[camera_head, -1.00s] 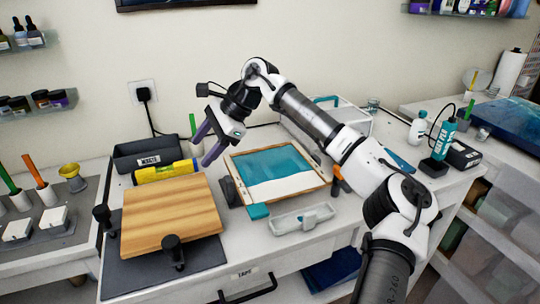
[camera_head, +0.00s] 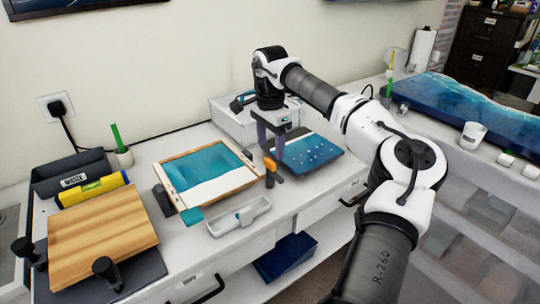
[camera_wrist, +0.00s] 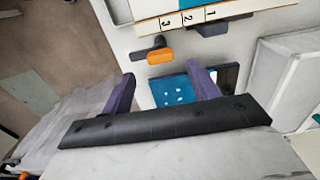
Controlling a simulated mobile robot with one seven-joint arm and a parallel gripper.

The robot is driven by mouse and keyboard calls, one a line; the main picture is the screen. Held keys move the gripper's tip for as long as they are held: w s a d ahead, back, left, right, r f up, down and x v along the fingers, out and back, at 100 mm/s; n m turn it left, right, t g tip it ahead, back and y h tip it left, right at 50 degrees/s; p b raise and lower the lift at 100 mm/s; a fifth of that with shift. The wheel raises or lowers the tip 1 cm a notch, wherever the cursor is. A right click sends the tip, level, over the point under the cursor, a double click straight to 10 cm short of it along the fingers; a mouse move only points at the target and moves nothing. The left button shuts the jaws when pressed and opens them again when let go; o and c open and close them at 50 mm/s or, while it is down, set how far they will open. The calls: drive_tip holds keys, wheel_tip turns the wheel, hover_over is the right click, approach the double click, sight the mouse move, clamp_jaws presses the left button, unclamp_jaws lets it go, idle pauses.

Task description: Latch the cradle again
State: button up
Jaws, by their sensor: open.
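The cradle (camera_head: 232,193) is a wooden-framed board with teal and white inside. It lies on the bench left of my gripper, and its numbered edge shows in the wrist view (camera_wrist: 190,18). An orange latch lever (camera_head: 271,167) with a dark base stands at its right edge; it also shows in the wrist view (camera_wrist: 160,57). My gripper (camera_head: 271,152) points down, open and empty, just behind the lever in the head view. In the wrist view its purple fingers (camera_wrist: 161,82) are spread, with the lever beyond them, apart from both. Whether the lever is latched I cannot tell.
A blue panel with white dots (camera_head: 308,151) lies beside my gripper. A pale tray (camera_head: 240,218) sits in front of the cradle, and a white box (camera_head: 232,121) stands behind. A wooden board (camera_head: 100,238) with dark clamps is at left.

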sight(270, 161)
drive_tip(key=shift+f+p, duration=0.45)
drive_tip(key=shift+f, duration=2.15)
drive_tip(key=c, duration=1)
